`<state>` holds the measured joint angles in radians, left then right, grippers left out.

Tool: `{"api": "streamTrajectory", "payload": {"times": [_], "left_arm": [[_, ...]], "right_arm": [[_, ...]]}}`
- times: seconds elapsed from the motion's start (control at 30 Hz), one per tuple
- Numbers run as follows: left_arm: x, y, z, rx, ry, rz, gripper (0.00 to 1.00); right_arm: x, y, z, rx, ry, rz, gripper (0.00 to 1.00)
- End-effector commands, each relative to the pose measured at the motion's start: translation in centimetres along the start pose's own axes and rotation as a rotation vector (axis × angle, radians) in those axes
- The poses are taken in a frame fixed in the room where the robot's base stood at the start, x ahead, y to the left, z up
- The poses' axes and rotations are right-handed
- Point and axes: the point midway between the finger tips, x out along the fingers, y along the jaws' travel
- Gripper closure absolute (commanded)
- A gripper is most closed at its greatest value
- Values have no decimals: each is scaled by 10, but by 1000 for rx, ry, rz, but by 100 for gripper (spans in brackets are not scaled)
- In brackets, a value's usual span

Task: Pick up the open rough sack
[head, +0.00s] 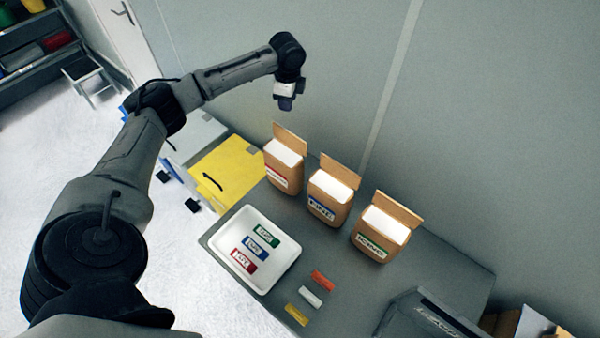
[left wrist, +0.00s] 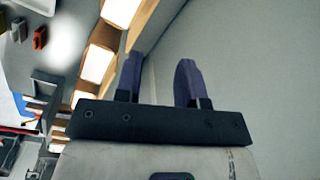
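Three open brown sacks with white contents stand upright in a row on the grey table: one with a red label (head: 283,178), one with a blue label (head: 322,211), and one with a green label (head: 368,243). The label words are too small to read surely, so I cannot tell which is the rough sack. My left gripper (head: 286,103) hangs above and behind the red-labelled sack, apart from it. In the left wrist view its two purple fingers (left wrist: 158,66) are spread with nothing between them. The sacks' tops show left of the fingers. My right gripper is not in view.
A white tray (head: 226,222) with red, blue and green tags lies in front of the sacks. Red, white and yellow blocks (head: 310,296) lie near the front edge. A dark grey box (head: 412,318) stands at the right. A wall (head: 480,150) rises behind the sacks.

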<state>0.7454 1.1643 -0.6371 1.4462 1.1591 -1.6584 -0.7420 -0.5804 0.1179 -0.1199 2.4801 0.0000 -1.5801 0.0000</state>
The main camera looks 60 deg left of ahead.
Motion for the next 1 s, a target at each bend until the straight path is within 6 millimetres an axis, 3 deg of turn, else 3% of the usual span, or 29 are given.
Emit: {"api": "streamTrajectory", "payload": {"times": [0.2,0.37,0.8,1.0], "left_arm": [[-1,13,-8,303,68,79,64],[1,14,-8,406,69,76,64],[66,19,-12,428,69,76,64],[83,20,-12,428,70,74,64]], "right_arm": [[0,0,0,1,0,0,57],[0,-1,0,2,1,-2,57],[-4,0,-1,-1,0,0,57],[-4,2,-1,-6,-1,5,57]]}}
